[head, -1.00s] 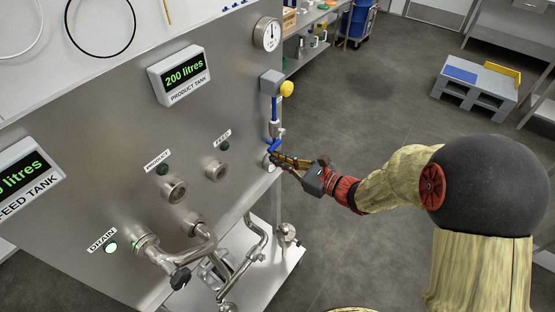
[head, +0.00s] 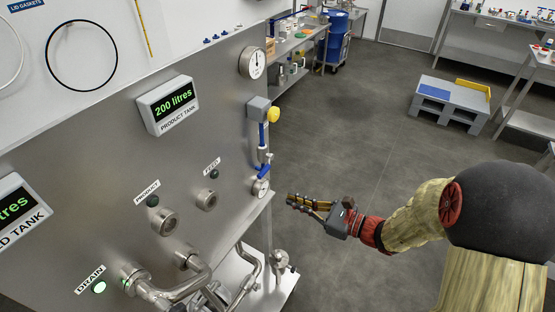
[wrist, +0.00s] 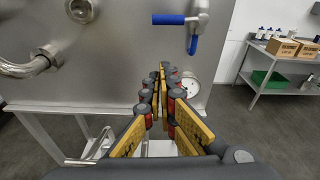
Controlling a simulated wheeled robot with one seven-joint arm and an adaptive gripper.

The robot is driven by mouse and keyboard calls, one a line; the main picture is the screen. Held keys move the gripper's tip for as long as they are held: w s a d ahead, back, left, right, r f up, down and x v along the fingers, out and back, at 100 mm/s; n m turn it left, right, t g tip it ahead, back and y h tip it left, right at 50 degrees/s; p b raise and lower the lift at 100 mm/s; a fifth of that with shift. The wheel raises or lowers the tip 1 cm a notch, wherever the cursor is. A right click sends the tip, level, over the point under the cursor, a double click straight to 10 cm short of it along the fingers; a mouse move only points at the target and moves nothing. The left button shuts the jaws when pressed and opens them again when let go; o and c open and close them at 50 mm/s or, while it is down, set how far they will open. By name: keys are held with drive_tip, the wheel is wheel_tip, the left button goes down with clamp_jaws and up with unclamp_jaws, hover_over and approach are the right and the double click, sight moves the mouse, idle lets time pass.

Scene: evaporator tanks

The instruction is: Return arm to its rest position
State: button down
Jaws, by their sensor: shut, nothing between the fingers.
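My gripper (head: 297,204) is shut and empty. In the head view it hangs in free air to the right of the tank panel (head: 100,140), with a clear gap between its fingertips and the panel's right edge. My forearm reaches in from the right. In the wrist view my gripper (wrist: 165,75) points at the steel panel, its fingers together. A blue-handled valve (head: 263,171) sits at the panel's right edge, just left of my gripper; its blue handle (wrist: 193,44) also shows in the wrist view.
A round gauge (head: 261,187) sits under the valve, close to my fingertips. Pipes (head: 190,275) stick out below the panel. A grey pallet (head: 450,103) stands on the floor at the back right. The floor between is clear.

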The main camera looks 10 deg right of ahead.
drive_tip(key=s+f+n+g+h, duration=0.2)
drive_tip(key=s+n+g, duration=0.3)
drive_tip(key=s+n, duration=0.3)
drive_tip(key=s+f+n+g+h, duration=0.25)
drive_tip(key=s+n+g, duration=0.3)
drive_tip(key=s, duration=0.45)
drive_tip(key=s+d+r+n+t+h, duration=0.3)
drive_tip(key=d+r+n+h, duration=0.4)
drive_tip(key=d+r+n, duration=0.15)
wheel_tip(320, 180, up, 9)
drive_tip(key=n+t+h, duration=0.1)
drive_tip(key=n+t, duration=0.1)
drive_tip(key=t, duration=0.1)
drive_tip(key=shift+a+r+n, duration=0.15)
drive_tip(key=shift+a+n, duration=0.2)
drive_tip(key=shift+n, duration=0.05)
